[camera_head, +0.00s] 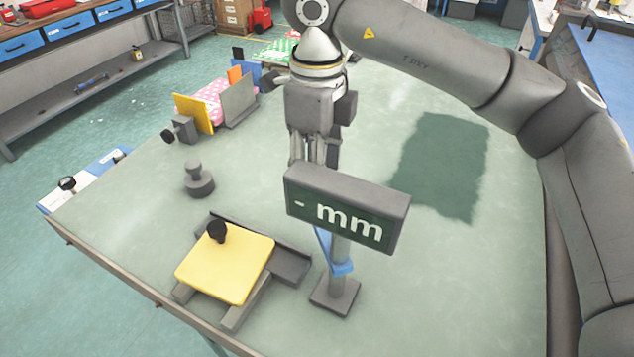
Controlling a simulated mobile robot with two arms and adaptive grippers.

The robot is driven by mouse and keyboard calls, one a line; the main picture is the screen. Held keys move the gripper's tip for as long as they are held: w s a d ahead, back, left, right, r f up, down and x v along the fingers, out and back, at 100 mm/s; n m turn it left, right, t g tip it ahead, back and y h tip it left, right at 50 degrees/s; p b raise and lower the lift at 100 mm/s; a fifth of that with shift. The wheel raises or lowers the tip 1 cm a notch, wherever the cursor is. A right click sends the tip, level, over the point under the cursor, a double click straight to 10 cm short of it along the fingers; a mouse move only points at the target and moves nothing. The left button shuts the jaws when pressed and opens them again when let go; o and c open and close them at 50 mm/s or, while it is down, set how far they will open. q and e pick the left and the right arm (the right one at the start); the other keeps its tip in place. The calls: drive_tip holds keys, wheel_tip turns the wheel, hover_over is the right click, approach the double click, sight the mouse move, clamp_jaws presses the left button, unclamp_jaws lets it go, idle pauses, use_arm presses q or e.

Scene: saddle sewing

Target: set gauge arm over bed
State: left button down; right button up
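The gauge has a dark grey display box (346,212) reading "- mm", on a grey post with a square base (335,294). A blue piece (335,254), apparently the gauge arm, is at the post below the display; its upper part is hidden. To the left is a low grey bed (288,265) with a yellow plate (228,263) and black knob on it. The blue piece looks beside the bed, not over it. My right gripper (316,158) points down behind the display, which hides its fingertips; I cannot tell whether it holds anything. My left gripper is out of view.
A grey knobbed weight (199,180) stands left of my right gripper. Behind it are yellow and grey upright plates with pink dotted cloth (208,102). A blue-and-white tray (85,182) lies at the left edge. The right part of the green tabletop (450,270) is clear.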

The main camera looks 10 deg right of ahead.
wheel_tip(320, 180, up, 6)
drive_tip(key=shift+f, duration=0.15)
